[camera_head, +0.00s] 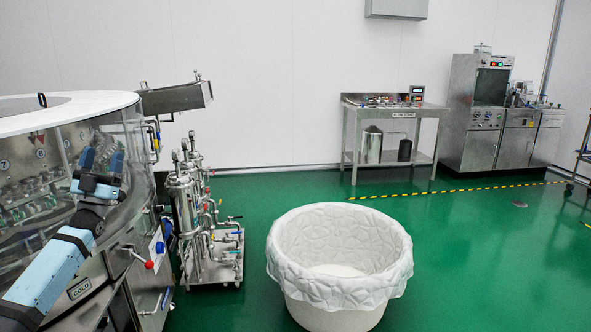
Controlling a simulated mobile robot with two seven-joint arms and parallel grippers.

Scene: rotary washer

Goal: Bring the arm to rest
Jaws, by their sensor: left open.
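My left arm (48,268) comes in from the lower left, in front of the washer. My left gripper (101,162) is raised with its two blue fingers apart and nothing visible between them. It is in front of the clear curved guard of the rotary washer (40,226); whether it touches the guard I cannot tell. Glassware shows behind the guard. My right gripper is not in view.
A white lined tub (340,262) stands on the green floor at the centre front. A steel filter and pipe unit (207,215) stands beside the washer. A steel table (395,112) and machines (500,125) line the back wall. Floor right of the tub is clear.

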